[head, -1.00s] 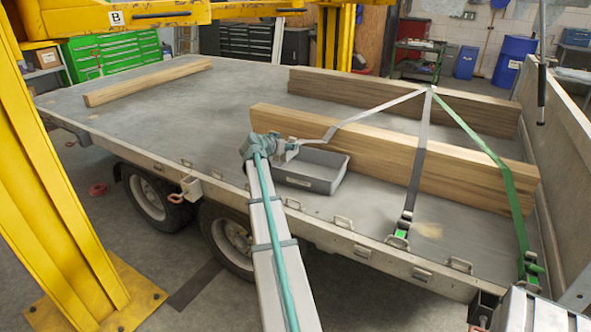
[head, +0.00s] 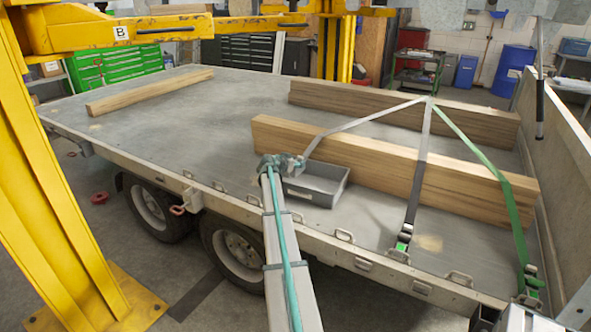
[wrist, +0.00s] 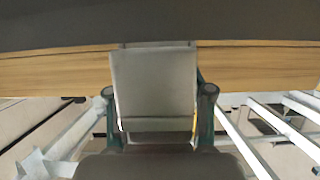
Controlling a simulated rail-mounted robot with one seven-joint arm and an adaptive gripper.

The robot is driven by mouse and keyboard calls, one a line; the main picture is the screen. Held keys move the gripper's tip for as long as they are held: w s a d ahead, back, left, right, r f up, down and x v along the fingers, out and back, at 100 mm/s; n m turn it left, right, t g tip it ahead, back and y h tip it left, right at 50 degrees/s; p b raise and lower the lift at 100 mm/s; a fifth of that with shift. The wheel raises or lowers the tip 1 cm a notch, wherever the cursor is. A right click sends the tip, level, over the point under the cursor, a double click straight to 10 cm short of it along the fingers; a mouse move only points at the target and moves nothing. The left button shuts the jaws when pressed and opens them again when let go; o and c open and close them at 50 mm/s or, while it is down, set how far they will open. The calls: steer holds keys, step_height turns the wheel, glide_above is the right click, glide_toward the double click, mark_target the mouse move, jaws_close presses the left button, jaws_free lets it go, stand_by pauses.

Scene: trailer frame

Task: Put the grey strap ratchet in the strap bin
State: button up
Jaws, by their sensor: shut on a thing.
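In the wrist view, my gripper (wrist: 158,95) is shut on a flat grey block-like piece, which I take as the grey strap ratchet (wrist: 153,80); a finger shows on each side of it. In the head view, my gripper (head: 284,164) is at the far left corner of the strap bin (head: 312,196), a shallow grey open box on the trailer bed beside the front timber. The ratchet is too small there to make out clearly. Whether it is over the bin or beside it, I cannot tell. The bin's inside is partly hidden by my arm.
The front timber (head: 400,165) lies just behind the bin, with another timber (head: 420,112) farther back. A grey strap (head: 419,170) and a green strap (head: 490,165) cross the front timber. The bed (head: 170,130) to the left is mostly clear. A yellow post (head: 45,180) stands at left.

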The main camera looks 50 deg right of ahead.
mark_target(296, 171)
step_height(296, 171, down, 3)
steer(key=shift+f+p, duration=0.1)
steer(key=shift+p, duration=0.25)
steer(key=shift+f+b, duration=0.6)
steer(key=shift+b, duration=0.5)
steer(key=o, duration=1.5)
steer(key=shift+c, duration=0.2)
steer(key=shift+r, duration=0.1)
steer(key=shift+r+p, duration=0.6)
steer(key=shift+p, duration=0.45)
steer(key=b+v, duration=0.1)
steer(key=v, duration=1.1)
steer(key=shift+b, duration=0.35)
steer(key=shift+f, duration=0.1)
